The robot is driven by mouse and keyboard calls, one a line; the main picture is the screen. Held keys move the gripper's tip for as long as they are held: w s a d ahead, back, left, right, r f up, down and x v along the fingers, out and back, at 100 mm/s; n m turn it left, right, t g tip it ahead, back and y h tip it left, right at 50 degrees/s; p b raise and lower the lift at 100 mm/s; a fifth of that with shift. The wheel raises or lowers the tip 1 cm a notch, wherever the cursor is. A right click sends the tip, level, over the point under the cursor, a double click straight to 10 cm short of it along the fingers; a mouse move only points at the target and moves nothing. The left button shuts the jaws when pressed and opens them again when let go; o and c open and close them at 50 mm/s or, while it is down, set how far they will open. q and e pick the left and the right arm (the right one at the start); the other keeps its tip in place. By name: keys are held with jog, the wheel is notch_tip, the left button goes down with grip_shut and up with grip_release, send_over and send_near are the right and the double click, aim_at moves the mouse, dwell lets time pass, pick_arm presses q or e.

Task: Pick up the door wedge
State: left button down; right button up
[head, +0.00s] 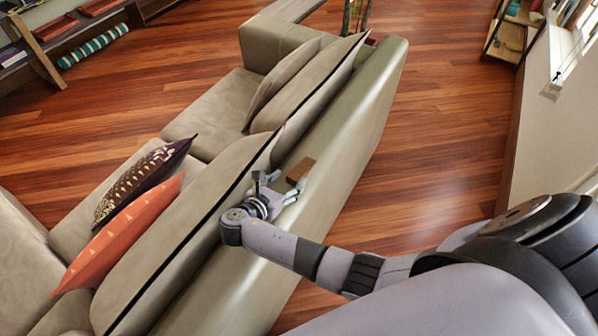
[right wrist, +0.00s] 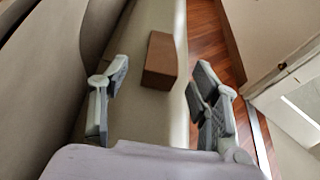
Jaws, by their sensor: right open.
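The door wedge (head: 301,170) is a small brown block lying on top of the beige sofa's back (head: 352,128). In the right wrist view the wedge (right wrist: 161,60) sits ahead of the fingers, near the middle of the gap between them. My right gripper (head: 281,185) is open and empty, just on the near side of the wedge. Its two grey fingers are spread wide in the right wrist view (right wrist: 157,88), and neither appears to touch the wedge. My left gripper is not in view.
Grey-beige back cushions (head: 185,235) line the sofa beside my gripper. An orange pillow (head: 118,235) and a dark patterned pillow (head: 140,182) lie on the seat. Open wooden floor (head: 440,140) lies to the right, with a wall (head: 555,120) beyond.

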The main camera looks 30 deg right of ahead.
aim_at(295, 174)
jog(key=x, duration=0.4)
jog(key=shift+d+r+p, duration=0.1)
jog(key=shift+d+p, duration=0.3)
jog(key=shift+d, duration=0.05)
jog(key=c, duration=1.3)
jog(key=shift+o, duration=0.2)
jog(key=shift+r, duration=0.1)
